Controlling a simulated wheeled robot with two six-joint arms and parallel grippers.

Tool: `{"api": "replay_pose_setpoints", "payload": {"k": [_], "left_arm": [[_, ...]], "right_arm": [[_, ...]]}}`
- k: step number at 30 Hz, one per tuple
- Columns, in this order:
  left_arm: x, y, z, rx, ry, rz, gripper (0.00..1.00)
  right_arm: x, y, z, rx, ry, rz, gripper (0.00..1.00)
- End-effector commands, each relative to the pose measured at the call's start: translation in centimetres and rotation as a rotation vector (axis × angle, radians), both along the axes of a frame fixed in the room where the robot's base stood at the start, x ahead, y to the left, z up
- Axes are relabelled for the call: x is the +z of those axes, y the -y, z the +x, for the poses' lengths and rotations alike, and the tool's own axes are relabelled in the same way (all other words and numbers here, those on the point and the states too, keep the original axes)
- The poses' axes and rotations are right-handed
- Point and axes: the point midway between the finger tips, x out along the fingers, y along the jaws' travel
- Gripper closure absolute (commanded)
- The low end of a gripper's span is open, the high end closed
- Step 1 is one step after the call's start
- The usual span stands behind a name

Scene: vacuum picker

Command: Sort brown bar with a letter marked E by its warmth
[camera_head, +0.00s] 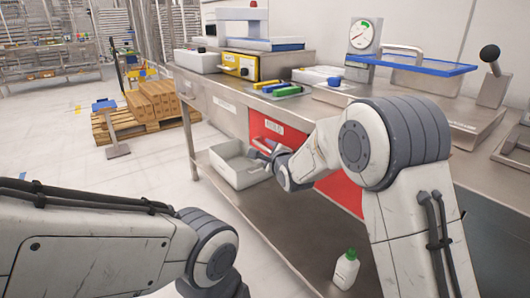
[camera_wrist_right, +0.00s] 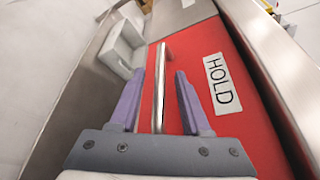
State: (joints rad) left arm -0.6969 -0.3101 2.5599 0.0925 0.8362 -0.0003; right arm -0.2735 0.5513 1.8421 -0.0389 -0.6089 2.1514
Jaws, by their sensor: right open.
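I cannot make out a brown bar marked E in either view. My right gripper (camera_head: 264,156) is open at the red drawer front (camera_head: 272,131) under the workbench. In the right wrist view its purple fingers (camera_wrist_right: 159,75) stand on either side of the drawer's metal bar handle (camera_wrist_right: 160,88), with a gap on both sides. The red front (camera_wrist_right: 205,55) carries a white HOLD label (camera_wrist_right: 222,83). Several small bars, green (camera_head: 287,91) and blue (camera_head: 275,86) among them, lie on the bench top. My left arm enters at lower left; its gripper is out of view.
A white open bin (camera_head: 228,158) stands on the lower shelf beside my right gripper. A white bottle with a green cap (camera_head: 346,270) stands further right. A dial gauge (camera_head: 365,35), a blue-rimmed tray (camera_head: 411,65) and a yellow-fronted box (camera_head: 240,66) are on the bench.

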Motion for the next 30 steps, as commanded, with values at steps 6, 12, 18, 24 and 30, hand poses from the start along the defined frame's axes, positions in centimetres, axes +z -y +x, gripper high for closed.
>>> {"api": "replay_pose_setpoints", "payload": {"k": [6,12,18,24,30], "left_arm": [[-0.26,0.00,0.00,0.000,0.000,0.000,0.50],[-0.25,-0.01,0.00,0.000,0.000,0.000,0.50],[-0.25,-0.01,0.00,0.000,0.000,0.000,0.50],[-0.25,-0.01,0.00,0.000,0.000,0.000,0.50],[-0.25,-0.01,0.00,0.000,0.000,0.000,0.50]], "right_arm": [[-0.27,-0.39,1.16,0.000,0.000,0.000,0.53],[-0.27,-0.40,1.20,0.001,-0.001,0.000,0.53],[-0.27,-0.40,1.19,0.001,-0.001,-0.001,1.00],[-0.28,-0.39,1.18,0.001,-0.001,-0.001,1.00],[-0.28,-0.38,1.17,0.001,-0.001,-0.001,1.00]]}}
